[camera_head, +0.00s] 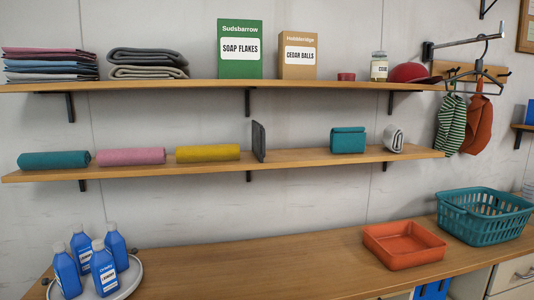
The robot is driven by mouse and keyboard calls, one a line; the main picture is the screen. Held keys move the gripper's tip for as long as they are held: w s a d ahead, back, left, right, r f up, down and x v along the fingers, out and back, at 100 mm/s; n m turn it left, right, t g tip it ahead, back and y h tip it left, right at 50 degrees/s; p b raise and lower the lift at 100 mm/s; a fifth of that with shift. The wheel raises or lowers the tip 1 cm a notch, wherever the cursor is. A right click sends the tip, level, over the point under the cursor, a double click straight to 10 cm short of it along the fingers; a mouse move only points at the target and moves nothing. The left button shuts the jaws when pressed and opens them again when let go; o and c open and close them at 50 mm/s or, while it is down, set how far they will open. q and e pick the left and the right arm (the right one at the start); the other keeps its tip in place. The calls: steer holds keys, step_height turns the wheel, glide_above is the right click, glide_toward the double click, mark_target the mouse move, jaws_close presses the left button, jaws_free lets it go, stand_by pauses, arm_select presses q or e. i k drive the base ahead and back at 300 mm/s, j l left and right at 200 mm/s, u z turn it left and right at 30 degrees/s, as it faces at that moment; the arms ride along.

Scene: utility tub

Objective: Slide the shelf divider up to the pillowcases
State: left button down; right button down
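The shelf divider (258,142), a dark grey upright plate, stands on the lower shelf (300,157) near its middle. Left of it lie a yellow roll (208,153), a pink roll (130,156) and a teal roll (54,160) of cloth in a row. A small gap shows between the yellow roll and the divider. Stacks of folded cloth, one mauve and blue (50,65) and one grey (147,64), lie on the upper shelf. No label shows which cloths are the pillowcases. Neither of my grippers is in view.
Right of the divider is bare shelf, then a folded teal cloth (348,140) and a grey roll (393,139). Shelf brackets hang below. The counter (230,270) holds a tray of blue bottles (103,268), an orange tub (404,246) and a teal basket (484,218).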

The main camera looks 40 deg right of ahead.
mark_target(259, 135)
steer(key=z, duration=1.25)
